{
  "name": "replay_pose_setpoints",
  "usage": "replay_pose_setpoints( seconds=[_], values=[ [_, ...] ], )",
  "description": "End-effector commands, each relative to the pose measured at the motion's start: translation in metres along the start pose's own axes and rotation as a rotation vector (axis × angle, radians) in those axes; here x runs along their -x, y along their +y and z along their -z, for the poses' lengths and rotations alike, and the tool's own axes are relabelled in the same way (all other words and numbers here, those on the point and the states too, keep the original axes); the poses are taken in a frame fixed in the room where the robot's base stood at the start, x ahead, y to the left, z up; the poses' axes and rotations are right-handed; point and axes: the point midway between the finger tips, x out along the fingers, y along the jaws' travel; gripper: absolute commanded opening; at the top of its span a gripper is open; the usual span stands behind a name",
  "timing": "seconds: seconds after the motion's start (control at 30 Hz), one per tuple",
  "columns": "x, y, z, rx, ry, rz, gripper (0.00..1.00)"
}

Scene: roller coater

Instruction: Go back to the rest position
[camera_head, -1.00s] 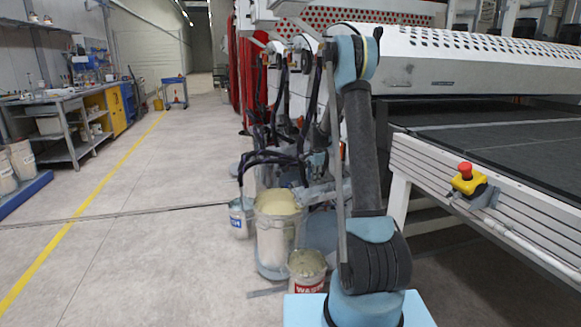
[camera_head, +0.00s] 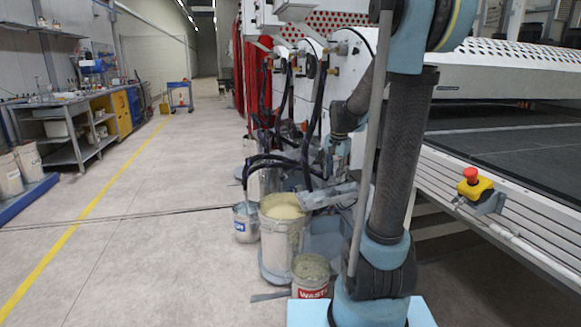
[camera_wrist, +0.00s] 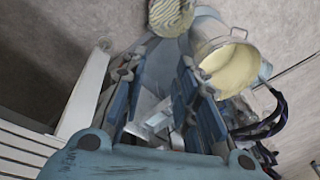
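My gripper (camera_wrist: 158,70) shows in the wrist view with its two blue-padded fingers apart and nothing clearly held between them. A grey metal part shows in the gap, apparently beyond the fingers. In the head view my gripper (camera_head: 335,155) is small and partly hidden behind my arm, beside the roller coater's front end and above the buckets. My upper arm stands nearly upright at the right, with the elbow at the top edge and the forearm reaching forward and down.
A cream-filled bucket (camera_head: 281,240), a waste bucket (camera_head: 310,287) and a smaller bucket (camera_head: 246,224) stand on the floor below my gripper. Dark hoses (camera_head: 283,165) hang there. The conveyor (camera_head: 510,195) with a red emergency button (camera_head: 470,175) is at right. The left aisle is clear.

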Motion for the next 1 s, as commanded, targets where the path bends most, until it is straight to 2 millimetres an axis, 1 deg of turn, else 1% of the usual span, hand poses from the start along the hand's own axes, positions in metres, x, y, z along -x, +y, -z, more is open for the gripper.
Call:
replay_pose_setpoints(
  seconds=[0.03,0.23,0.5,0.73,1.0],
  values=[
    [0.005,0.010,-0.011,0.023,0.001,-0.001,0.28],
    [0.020,0.046,-0.049,0.129,0.004,-0.004,0.28],
    [0.028,0.094,-0.102,0.272,0.007,-0.010,0.28],
    [0.025,0.133,-0.145,0.395,0.010,-0.015,0.28],
    [0.007,0.176,-0.194,0.539,0.011,-0.021,0.28]
  ],
)
